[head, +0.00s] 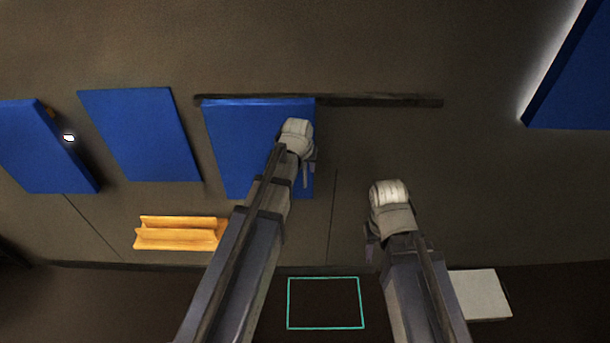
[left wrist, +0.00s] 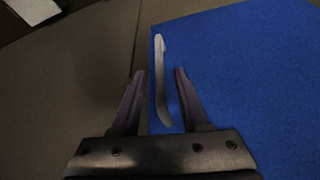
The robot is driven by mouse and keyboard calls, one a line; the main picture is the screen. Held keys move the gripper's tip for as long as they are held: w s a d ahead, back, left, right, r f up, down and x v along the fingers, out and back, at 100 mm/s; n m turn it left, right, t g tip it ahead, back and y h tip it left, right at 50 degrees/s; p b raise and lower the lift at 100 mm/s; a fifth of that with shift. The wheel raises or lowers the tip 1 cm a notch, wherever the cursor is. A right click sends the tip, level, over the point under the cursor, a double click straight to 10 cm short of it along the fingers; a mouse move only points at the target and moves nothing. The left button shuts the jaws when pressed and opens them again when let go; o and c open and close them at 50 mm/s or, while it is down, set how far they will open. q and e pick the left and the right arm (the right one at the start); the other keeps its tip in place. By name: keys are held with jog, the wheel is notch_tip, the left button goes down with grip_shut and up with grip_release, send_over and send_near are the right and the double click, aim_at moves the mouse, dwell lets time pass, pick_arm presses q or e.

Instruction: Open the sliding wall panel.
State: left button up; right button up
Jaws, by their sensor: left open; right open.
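The sliding panel (head: 240,140) is a blue board under a dark rail (head: 385,101) on the wall; it fills the right of the left wrist view (left wrist: 250,80). A slim grey upright handle (left wrist: 160,75) stands along the panel's edge. My left gripper (left wrist: 159,74) is open, with its two fingers on either side of the handle in the picture; a gap shows on both sides, and I cannot tell the depth. In the head view my left gripper (head: 297,140) is in front of the panel's right part. My right gripper (head: 390,205) is apart from the panel, to its lower right.
Other blue panels hang at the left (head: 140,135) and at the upper right (head: 575,80). A yellow ridged piece (head: 175,233) is below the panels. A teal outlined rectangle (head: 325,327) and a white block (head: 480,294) are lower down. The wall right of the panel, under the rail, is bare.

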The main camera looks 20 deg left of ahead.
pick_arm(q)
jog(key=shift+b+x, duration=0.5)
jog(key=shift+x, duration=0.55)
jog(key=shift+r, duration=0.1)
jog(key=shift+c, duration=0.4)
grip_shut()
